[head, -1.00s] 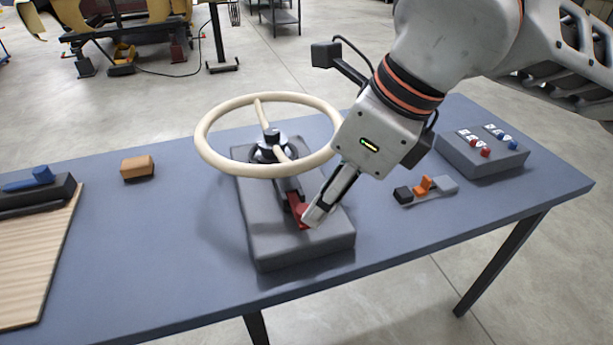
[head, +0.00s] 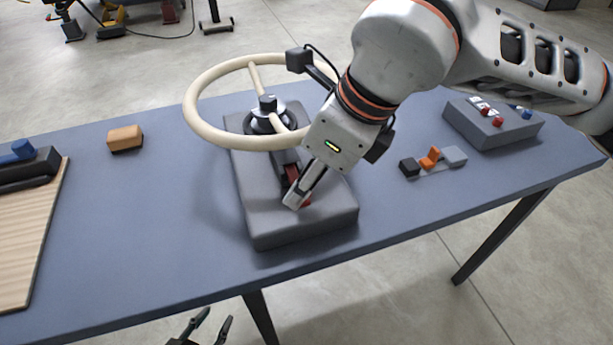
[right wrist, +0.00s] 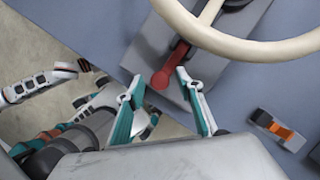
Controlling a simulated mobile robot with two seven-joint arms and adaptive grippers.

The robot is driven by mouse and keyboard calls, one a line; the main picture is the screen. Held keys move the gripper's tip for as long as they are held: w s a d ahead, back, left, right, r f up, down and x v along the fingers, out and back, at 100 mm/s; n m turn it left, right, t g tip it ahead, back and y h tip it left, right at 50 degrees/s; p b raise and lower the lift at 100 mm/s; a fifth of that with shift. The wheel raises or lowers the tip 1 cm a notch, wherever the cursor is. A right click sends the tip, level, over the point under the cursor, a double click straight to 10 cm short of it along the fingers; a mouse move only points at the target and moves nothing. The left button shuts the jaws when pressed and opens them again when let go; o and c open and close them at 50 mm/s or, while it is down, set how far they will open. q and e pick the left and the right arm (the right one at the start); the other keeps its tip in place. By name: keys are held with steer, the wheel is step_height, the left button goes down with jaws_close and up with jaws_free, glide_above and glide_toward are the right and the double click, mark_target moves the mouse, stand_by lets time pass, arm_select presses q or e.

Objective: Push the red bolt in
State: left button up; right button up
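The red bolt (head: 291,172) lies in a dark housing on a grey block (head: 300,228), under the rim of a cream handwheel (head: 205,133). My right gripper (head: 296,200) is at its near end and hides part of it. In the right wrist view, the bolt's round red end (right wrist: 160,80) shows between the two spread fingertips of my right gripper (right wrist: 160,77). I cannot tell whether a finger touches it. My left gripper (head: 214,318) shows at the bottom of the head view, below the table's front edge, fingers apart and empty.
The handwheel rim overhangs the bolt's far part. On the blue table (head: 170,220) stand an orange-topped block (head: 125,138), a small switch piece (head: 432,160) and a grey button box (head: 490,130). A wooden board (head: 30,240) lies left.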

mark_target(290, 180)
steer(key=c, duration=0.8)
jaws_close()
steer(key=shift+w+a+r, duration=0.1)
steer(key=shift+w+a, duration=0.15)
steer(key=shift+w, duration=0.55)
steer(key=shift+w+a, duration=0.25)
steer(key=shift+w, duration=0.5)
steer(key=o, duration=0.7)
jaws_free()
steer(key=shift+o, duration=0.5)
steer(key=shift+w, duration=0.1)
